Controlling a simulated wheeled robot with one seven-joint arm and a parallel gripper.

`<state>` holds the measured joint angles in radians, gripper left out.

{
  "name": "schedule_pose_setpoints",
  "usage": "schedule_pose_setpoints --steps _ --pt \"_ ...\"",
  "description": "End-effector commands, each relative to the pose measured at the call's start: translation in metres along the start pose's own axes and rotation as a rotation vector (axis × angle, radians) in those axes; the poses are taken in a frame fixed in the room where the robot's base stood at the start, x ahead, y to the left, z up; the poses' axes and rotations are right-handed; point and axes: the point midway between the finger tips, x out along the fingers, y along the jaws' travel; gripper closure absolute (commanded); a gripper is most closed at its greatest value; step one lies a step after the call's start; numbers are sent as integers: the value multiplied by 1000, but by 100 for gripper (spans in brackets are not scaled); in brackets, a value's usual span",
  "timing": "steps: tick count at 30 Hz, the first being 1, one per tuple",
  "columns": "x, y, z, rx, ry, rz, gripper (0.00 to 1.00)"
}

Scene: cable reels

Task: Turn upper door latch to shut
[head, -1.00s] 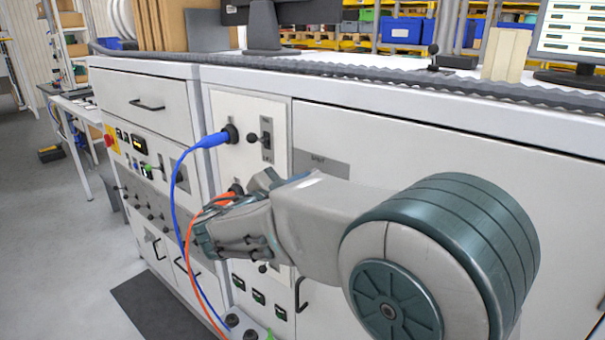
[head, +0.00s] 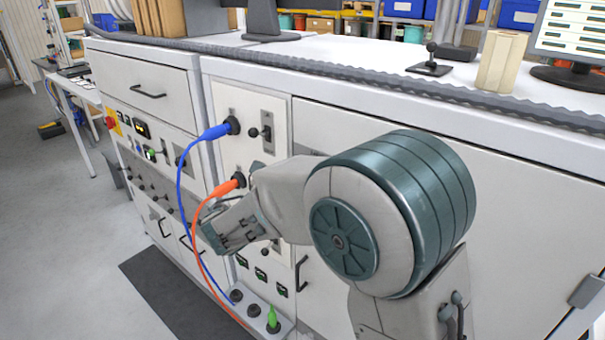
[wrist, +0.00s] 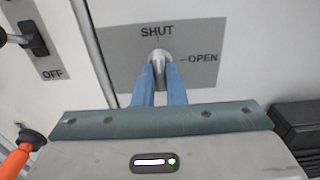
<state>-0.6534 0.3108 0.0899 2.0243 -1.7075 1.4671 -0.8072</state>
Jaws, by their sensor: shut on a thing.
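The upper door latch (wrist: 160,56) shows in the wrist view as a small rounded silver piece on a grey plate (wrist: 118,68) marked SHUT above and OPEN to the right. My gripper (wrist: 160,68) has its two blue fingers closed on the latch, just below the SHUT word. The fingers cover much of the latch, so its exact angle is hard to read. In the head view my arm hides the latch and its plate, and the fingertips do not show. The cabinet door (head: 400,150) appears closed against its frame.
A switch (wrist: 35,38) marked OFF is left of the latch. An orange plug (wrist: 20,155) is at lower left in the wrist view. A blue plug (head: 215,132) and cables hang close beside my arm in the head view. A dark box (wrist: 295,125) is at right.

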Motion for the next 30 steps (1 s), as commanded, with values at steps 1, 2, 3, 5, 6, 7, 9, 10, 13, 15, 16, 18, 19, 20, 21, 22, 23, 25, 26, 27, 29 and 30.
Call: schedule_pose_setpoints --steps 1,2,3,5,6,7,9,10,13,15,16,18,19,20,21,22,23,25,26,27,29,30 --pt "0 0 1 -6 0 1 100" --pt "0 0 0 -8 0 1 100" --pt "0 0 0 -10 0 1 100" --pt "0 0 0 -12 -1 1 100" --pt "0 0 0 -13 -1 1 100" --pt "0 0 0 -13 -1 1 100" --pt "0 0 0 -13 -1 1 100" --pt "0 0 0 -13 -1 1 100" --pt "0 0 0 -13 -1 1 100" --pt "0 0 0 -13 -1 1 78" --pt "0 0 0 -13 -1 1 70" --pt "0 0 0 -12 -1 1 67" --pt "0 0 0 -12 -1 1 67" --pt "0 0 0 -12 -1 1 67" --pt "0 0 0 -12 -1 0 67" --pt "0 0 0 -12 -1 0 67" --pt "0 0 0 -11 -1 0 67" --pt "-1 0 0 -11 -1 1 67" --pt "-2 0 0 -11 -1 1 67" --pt "-4 0 0 -11 -1 2 67" --pt "-10 1 -1 -10 -2 3 67" --pt "-16 1 -1 -10 -2 3 67"
